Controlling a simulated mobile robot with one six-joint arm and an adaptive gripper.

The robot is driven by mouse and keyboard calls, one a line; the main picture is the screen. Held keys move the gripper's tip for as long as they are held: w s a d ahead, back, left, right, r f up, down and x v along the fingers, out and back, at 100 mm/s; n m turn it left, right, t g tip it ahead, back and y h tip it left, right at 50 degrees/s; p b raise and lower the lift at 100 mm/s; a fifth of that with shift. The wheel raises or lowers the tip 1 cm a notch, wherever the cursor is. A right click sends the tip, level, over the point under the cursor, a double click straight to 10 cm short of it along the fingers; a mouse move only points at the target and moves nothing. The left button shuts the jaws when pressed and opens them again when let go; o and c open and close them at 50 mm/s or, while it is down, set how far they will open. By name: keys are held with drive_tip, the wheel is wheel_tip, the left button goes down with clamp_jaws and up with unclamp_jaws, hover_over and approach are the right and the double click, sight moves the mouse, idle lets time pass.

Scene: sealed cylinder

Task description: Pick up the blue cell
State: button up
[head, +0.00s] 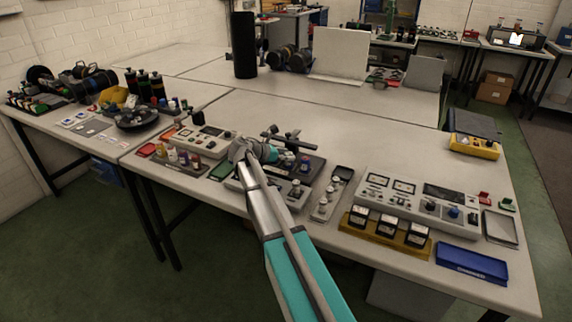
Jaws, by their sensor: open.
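My gripper (291,138) is dark and hangs over the middle of the near table, at the end of my teal and grey arm. It is open, with nothing seen between its fingers. Small blue-topped pieces (304,163) stand on a dark device just below and right of it; I cannot tell whether one is the blue cell. Several small coloured cylinders (184,159) stand in a tray left of the gripper, too small to tell apart well. Part of the device under the gripper is hidden by my arm.
A grey instrument panel (421,205) with meters stands at right. In front are a yellow rack (350,229) of black blocks and a blue tray (471,263) marked "CHARGED". A tall black cylinder (244,45) stands behind. The table's far middle (375,130) is clear.

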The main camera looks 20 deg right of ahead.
drive_tip(key=shift+d+f, duration=0.2)
drive_tip(key=shift+d, duration=0.3)
clamp_jaws()
idle(0.3)
